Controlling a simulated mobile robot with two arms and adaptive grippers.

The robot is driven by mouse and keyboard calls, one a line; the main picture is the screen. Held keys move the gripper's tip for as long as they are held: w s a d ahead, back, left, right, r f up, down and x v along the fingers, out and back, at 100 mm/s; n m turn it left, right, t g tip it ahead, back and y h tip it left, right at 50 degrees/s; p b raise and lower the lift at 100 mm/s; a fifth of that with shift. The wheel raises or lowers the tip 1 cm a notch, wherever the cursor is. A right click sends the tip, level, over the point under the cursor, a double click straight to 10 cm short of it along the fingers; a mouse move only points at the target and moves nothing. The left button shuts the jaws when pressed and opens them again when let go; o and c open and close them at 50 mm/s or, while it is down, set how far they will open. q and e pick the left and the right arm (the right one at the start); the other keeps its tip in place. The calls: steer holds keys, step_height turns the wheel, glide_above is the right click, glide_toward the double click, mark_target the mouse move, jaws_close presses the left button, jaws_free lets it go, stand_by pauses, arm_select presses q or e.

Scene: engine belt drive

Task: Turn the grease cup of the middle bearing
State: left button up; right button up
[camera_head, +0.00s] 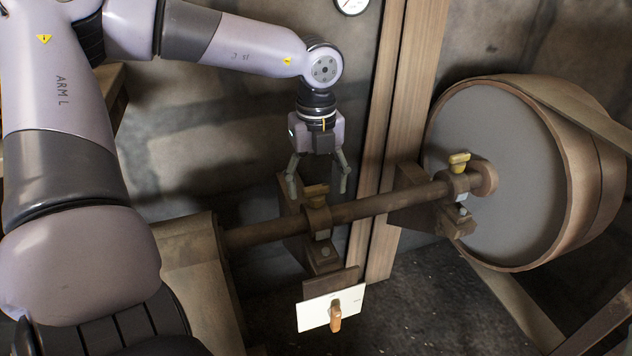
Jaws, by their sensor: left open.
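The middle bearing (319,222) sits on a bracket around a brown horizontal shaft (385,203). Its grease cup (316,191) is a small yellow-brown piece on top of the bearing. My left gripper (317,190) points down over the cup with its fingers spread open, one to each side of it in the picture. I cannot tell whether a finger touches the cup. A second bearing (459,184) to the right carries a brighter yellow cup (459,160). My right gripper is not in view.
A large pulley (490,175) with a belt stands at the right end of the shaft. A white panel with an orange-brown lever (335,318) is below the middle bearing. Wooden posts (400,110) rise behind the shaft. A gauge (351,4) is on the wall at the top.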

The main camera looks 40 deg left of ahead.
arm_select(q)
steer(key=c, duration=1.2)
steer(key=shift+o, duration=0.2)
